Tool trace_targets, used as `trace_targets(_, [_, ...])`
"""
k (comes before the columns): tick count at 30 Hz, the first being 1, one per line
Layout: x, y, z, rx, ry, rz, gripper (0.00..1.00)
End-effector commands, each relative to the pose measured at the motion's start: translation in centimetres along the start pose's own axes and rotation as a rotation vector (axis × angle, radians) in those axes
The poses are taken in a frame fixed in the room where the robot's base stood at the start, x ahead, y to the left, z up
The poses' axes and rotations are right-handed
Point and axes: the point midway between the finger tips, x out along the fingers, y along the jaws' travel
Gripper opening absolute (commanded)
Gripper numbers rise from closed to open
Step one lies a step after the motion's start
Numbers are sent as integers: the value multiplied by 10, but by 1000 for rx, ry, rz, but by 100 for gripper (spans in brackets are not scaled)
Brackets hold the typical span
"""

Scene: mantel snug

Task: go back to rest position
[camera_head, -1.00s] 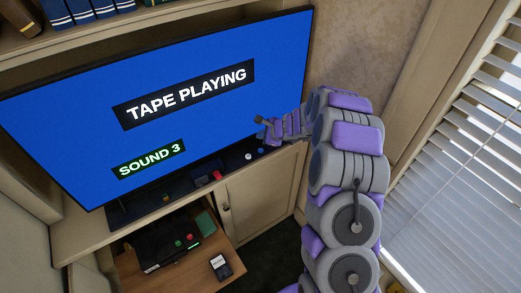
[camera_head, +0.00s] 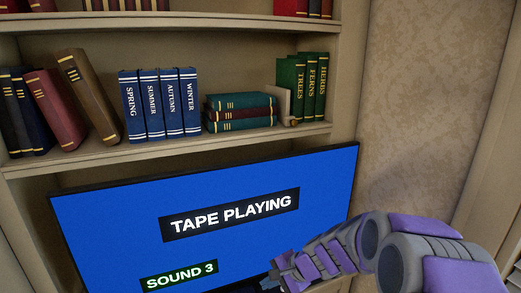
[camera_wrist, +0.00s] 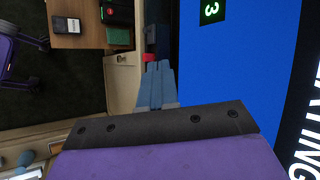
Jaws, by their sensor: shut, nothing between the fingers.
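My gripper (camera_wrist: 158,80) shows in the wrist view with its two blue-grey fingers together and nothing between them. It points along the front of the television (camera_head: 200,190), beside the screen and apart from it as far as I can tell. In the head view my purple and grey arm reaches in from the lower right, and its end overlaps the screen's lower right part. The screen is blue and reads "TAPE PLAYING" and "SOUND 3".
Shelves above the television hold blue season books (camera_head: 160,105), stacked teal and red books (camera_head: 240,112) and green books (camera_head: 303,88). In the wrist view a wooden table (camera_wrist: 85,40) bears a dark handset (camera_wrist: 66,25). Bare wall (camera_head: 405,110) lies right of the shelves.

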Motion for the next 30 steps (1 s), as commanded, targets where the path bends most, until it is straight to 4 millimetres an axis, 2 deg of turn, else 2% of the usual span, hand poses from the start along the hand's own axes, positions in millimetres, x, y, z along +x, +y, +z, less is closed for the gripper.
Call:
trace_targets(1, [-9, 8, 19, -60, -11, 29, 0])
trace_targets(6, [-36, 47, 73, -248, -59, 156, 0])
trace_targets(11, [-64, 94, 112, -406, -91, 291, 0])
trace_targets(15, [-90, 141, 140, -525, -113, 418, 0])
trace_targets(19, [-117, 188, 158, -619, -125, 544, 0])
trace_targets(24, [-149, 241, 171, -706, -130, 692, 0])
trace_targets(27, [-163, 263, 176, -733, -134, 755, 0])
trace_targets(30, [-171, 275, 178, -748, -134, 792, 0])
